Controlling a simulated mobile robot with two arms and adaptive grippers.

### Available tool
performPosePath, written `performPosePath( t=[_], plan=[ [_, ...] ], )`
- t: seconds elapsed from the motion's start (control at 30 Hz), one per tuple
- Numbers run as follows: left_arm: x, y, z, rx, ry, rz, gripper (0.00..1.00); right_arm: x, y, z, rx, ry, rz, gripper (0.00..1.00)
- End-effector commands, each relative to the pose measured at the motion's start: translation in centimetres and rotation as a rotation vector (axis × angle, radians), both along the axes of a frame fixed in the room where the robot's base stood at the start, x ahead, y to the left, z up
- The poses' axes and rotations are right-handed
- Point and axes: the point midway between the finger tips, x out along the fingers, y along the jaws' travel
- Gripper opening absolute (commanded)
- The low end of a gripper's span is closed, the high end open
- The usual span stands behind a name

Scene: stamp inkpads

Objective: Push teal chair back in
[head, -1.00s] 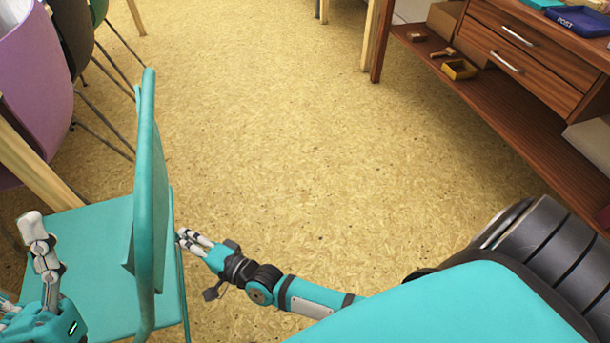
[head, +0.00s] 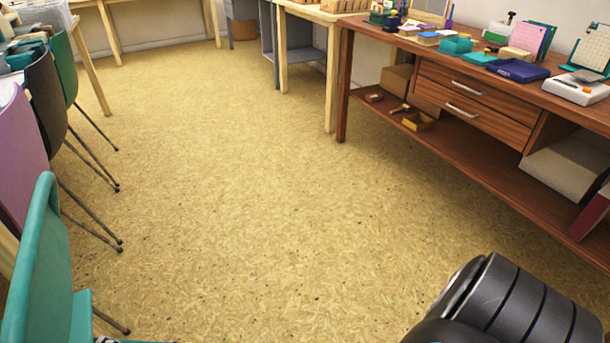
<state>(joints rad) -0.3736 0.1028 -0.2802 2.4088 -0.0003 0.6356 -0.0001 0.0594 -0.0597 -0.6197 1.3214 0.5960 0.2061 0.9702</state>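The teal chair (head: 42,270) stands at the lower left of the head view, with its backrest upright and its lower part cut off by the frame. One thin chair leg shows on the floor beside it. A small pale and teal sliver, probably of my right gripper (head: 108,340), shows at the bottom edge just right of the chair. Its fingers are too cut off to read, and I cannot tell whether it touches the chair. My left gripper is out of the frame.
A purple chair (head: 20,155), a dark brown chair (head: 47,95) and a green chair (head: 65,72) line the left side beyond the teal one. A wooden workbench (head: 400,152) with drawers stands on the right. The floor (head: 240,210) between is clear.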

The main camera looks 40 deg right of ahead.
Motion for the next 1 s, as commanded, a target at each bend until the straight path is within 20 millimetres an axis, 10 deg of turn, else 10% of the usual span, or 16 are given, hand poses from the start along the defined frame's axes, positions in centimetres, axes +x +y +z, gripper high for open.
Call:
performPosePath(
  t=[0.27,1.0],
  plan=[
    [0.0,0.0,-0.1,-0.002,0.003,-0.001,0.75,-0.5,-0.3,0.0,0.001,0.0,-0.001,0.0],
    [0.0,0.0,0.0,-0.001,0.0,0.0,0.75,-10.4,-5.7,0.2,0.004,-0.005,0.0,0.0]
  ],
)
